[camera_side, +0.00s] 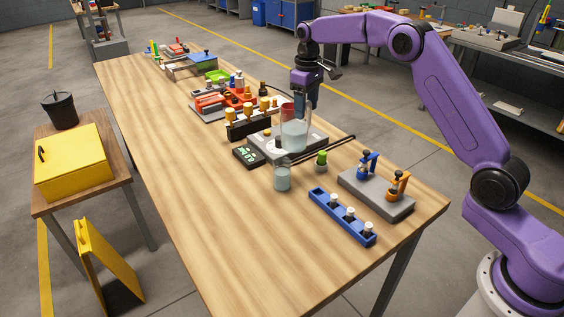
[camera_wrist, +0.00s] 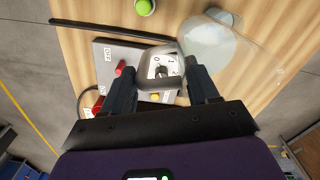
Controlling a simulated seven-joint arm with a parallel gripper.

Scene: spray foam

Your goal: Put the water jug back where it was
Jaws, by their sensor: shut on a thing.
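The water jug (camera_side: 294,136) is clear glass with pale water in its lower part, and looks upright. My gripper (camera_side: 299,106) is at its upper part in the side view. In the wrist view the fingers of my gripper (camera_wrist: 163,80) are on either side of the jug's clear handle, and the jug's glass body (camera_wrist: 212,42) is at the right. The jug is over or on a grey device (camera_side: 258,148) with a dial; I cannot tell whether its base touches. A smaller glass beaker (camera_side: 282,178) with water stands on the table in front.
A black panel with green digits (camera_side: 248,156) lies left of the jug. A green-topped item (camera_side: 321,159) and a dark rod are to the right. A blue rack (camera_side: 342,217) and grey clamp base (camera_side: 376,195) stand nearer. The table's left side (camera_side: 190,205) is clear.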

